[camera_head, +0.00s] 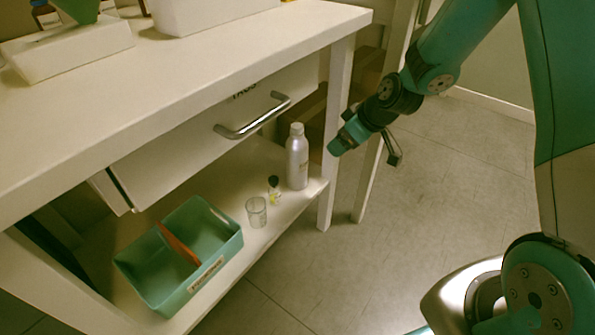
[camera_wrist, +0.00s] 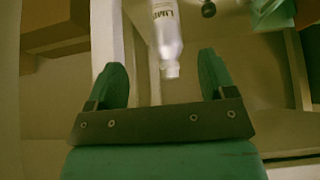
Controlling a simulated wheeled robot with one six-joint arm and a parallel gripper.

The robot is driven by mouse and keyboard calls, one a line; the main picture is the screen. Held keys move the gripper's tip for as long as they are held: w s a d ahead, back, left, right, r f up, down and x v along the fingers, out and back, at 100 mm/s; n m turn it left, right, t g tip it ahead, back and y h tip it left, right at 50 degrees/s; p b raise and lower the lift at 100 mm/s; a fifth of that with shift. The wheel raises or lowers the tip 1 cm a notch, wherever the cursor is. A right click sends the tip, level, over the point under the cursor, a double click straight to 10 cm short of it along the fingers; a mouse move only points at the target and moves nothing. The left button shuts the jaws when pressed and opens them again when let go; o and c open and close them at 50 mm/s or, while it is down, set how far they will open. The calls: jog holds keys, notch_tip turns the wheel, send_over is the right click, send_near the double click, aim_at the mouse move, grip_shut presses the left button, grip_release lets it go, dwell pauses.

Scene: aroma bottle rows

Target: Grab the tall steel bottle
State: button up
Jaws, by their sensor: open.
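The tall steel bottle (camera_head: 297,157) is silvery with a white cap and stands upright on the lower shelf, near its right end. In the wrist view the bottle (camera_wrist: 166,38) shows upside down at the top, with its cap towards my gripper and lying between the lines of the two fingers. In the head view my gripper (camera_head: 337,147) is to the right of the bottle, beside the table leg, apart from the bottle.
A small dark-capped vial (camera_head: 273,188) and a clear beaker (camera_head: 256,212) stand left of the bottle. A green divided bin (camera_head: 215,266) is further left. The table leg (camera_head: 338,130) and drawer handle (camera_head: 252,118) are close by. Open floor (camera_head: 440,190) lies right.

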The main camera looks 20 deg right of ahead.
aim_at(302, 128)
jog(key=w+a+b, duration=0.1)
jog(key=w+a, duration=0.1)
jog(key=w, duration=0.1)
jog(key=w+a, duration=0.2)
jog(key=w+a+b, duration=0.1)
jog(key=w+a, duration=0.1)
jog(key=w, duration=0.1)
jog(key=shift+w+a+b, duration=0.2)
jog(key=shift+w+b, duration=0.1)
jog(key=shift+w, duration=0.05)
jog(key=b+x, duration=0.2)
jog(key=x, duration=0.3)
grip_shut()
